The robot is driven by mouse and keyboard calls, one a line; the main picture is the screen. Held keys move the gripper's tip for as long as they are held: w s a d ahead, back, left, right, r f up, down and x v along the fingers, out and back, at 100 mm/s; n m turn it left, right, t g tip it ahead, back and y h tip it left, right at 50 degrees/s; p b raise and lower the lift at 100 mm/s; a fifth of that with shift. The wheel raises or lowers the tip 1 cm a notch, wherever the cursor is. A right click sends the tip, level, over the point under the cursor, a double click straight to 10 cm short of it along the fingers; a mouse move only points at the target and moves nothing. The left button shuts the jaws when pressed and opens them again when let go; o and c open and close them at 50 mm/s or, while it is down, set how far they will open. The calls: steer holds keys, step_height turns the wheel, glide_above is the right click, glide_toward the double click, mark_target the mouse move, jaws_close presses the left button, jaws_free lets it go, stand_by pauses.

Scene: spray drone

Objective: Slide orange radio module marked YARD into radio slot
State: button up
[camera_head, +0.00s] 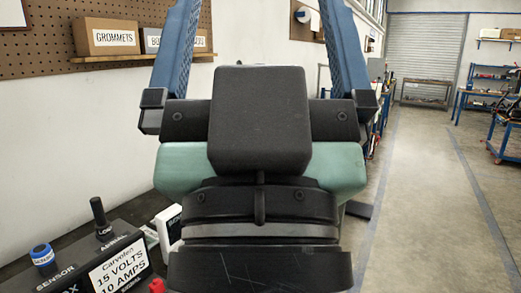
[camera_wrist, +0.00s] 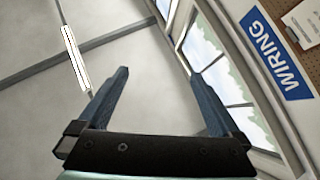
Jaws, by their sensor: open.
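My gripper (camera_wrist: 158,74) is open and empty in the wrist view, its two blue fingers spread apart with only wall, ceiling and window behind them. In the head view it points upward in front of the camera, and its fingertips run out of the top of the picture. No orange radio module marked YARD and no radio slot can be made out in either view. My arm hides the middle of the head view.
A black unit (camera_head: 72,262) with a blue-capped SENSOR post and a black AERIAL post stands at the lower left, near a white box (camera_head: 167,230). A shelf (camera_head: 135,58) holds boxes, including GROMMETS (camera_head: 107,38). Open floor (camera_head: 425,190) lies right. A WIRING sign (camera_wrist: 275,50) hangs on the wall.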

step_height(320, 180, up, 11)
steer(key=p, duration=0.8)
steer(key=shift+r+p, duration=0.15)
steer(key=shift+p, duration=0.2)
